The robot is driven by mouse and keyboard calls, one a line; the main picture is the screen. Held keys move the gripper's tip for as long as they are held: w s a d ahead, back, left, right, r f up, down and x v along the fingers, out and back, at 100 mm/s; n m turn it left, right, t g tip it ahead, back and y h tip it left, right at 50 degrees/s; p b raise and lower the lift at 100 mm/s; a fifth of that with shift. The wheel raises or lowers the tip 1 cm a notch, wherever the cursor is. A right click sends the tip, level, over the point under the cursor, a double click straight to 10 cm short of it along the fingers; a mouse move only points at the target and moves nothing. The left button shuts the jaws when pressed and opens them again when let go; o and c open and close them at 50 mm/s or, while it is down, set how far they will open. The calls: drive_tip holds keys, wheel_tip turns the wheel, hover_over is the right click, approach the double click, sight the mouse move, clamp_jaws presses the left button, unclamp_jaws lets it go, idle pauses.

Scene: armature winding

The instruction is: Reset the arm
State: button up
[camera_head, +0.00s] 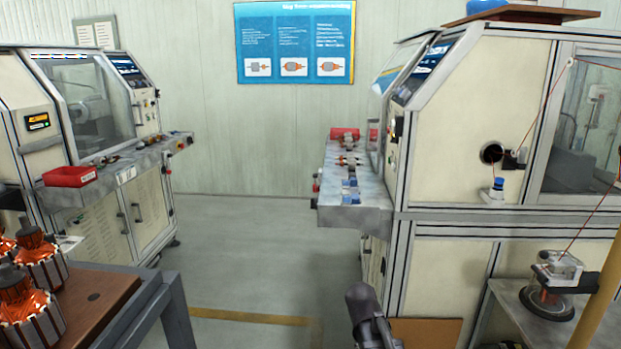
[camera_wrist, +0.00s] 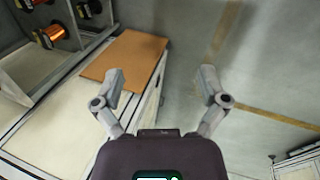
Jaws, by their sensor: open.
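My gripper (camera_wrist: 160,85) shows in the wrist view with its two fingers spread wide apart. It is open and nothing is between the fingers. Grey floor and the edge of a brown board (camera_wrist: 127,58) lie beyond it. In the head view, a dark part of my arm (camera_head: 370,318) rises from the bottom edge, right of centre. The fingertips cannot be made out there.
A winding machine (camera_head: 455,110) stands at right with a front shelf (camera_head: 352,215). Another machine (camera_head: 95,125) stands at left with a red bin (camera_head: 70,176). Several armatures (camera_head: 40,262) sit on a brown table (camera_head: 100,292) at lower left. The middle floor (camera_head: 250,250) is clear.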

drive_tip(key=s+m+y, duration=0.1)
drive_tip(key=s+y, duration=0.2)
drive_tip(key=s, duration=0.5)
wheel_tip(320, 180, up, 13)
drive_tip(key=p, duration=1.3)
drive_tip(key=shift+p, duration=0.35)
